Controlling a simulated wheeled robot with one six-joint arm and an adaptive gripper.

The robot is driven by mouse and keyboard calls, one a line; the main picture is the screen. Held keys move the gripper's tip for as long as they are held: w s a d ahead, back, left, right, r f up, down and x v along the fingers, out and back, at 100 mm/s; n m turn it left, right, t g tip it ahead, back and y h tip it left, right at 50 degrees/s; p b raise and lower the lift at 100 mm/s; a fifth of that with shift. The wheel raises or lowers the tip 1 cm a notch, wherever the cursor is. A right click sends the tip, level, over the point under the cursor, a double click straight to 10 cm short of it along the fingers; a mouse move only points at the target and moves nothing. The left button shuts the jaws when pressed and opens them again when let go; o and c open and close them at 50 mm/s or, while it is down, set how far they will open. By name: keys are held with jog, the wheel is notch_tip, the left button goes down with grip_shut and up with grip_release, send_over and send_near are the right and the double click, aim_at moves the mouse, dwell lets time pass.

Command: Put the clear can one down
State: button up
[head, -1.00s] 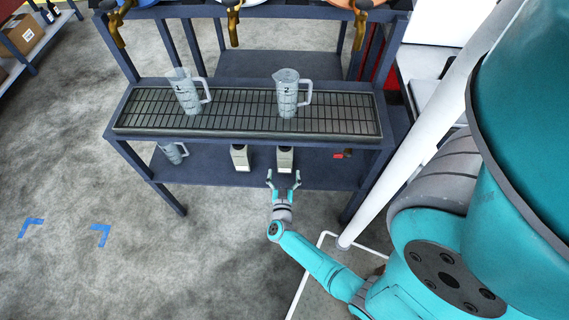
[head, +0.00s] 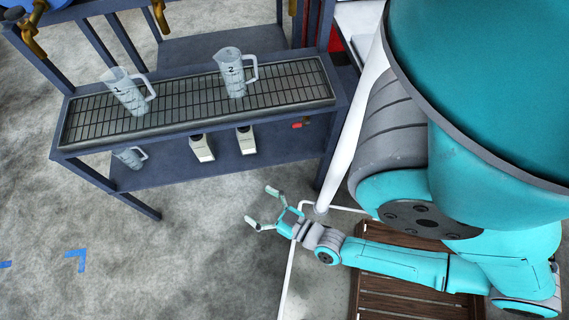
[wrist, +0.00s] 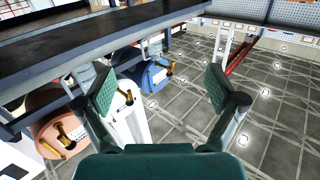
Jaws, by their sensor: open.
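The clear measuring jug marked 1 (head: 124,93) stands on the left part of the metal grate (head: 185,100) on the trolley's upper shelf, its handle to the right. A like jug marked 2 (head: 232,72) stands on the grate to its right. My gripper (head: 260,206) is open and empty, low in front of the trolley and well apart from both jugs. In the wrist view the two green-padded fingers (wrist: 155,87) are spread with nothing held between them. I cannot make out jug 1 in the wrist view.
On the lower shelf (head: 175,178) are another clear jug (head: 130,157), two pale bottles (head: 201,147) and (head: 246,140), and a small red item (head: 297,125). A white post (head: 345,150) stands at the trolley's right. A wooden pallet (head: 410,295) lies lower right.

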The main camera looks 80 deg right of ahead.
jog(key=s+a+r+n+g+y, duration=0.1)
jog(key=s+a+r+n+y, duration=0.1)
jog(key=r, duration=0.5)
jog(key=s+a+r+n+y, duration=0.2)
jog(key=s+a+r+y, duration=0.2)
jog(key=s+a+r, duration=0.1)
notch_tip(320, 180, up, 3)
jog(key=shift+s+a+f+n+g, duration=0.15)
jog(key=shift+s+a+n+g, duration=0.2)
jog(key=shift+s, duration=0.4)
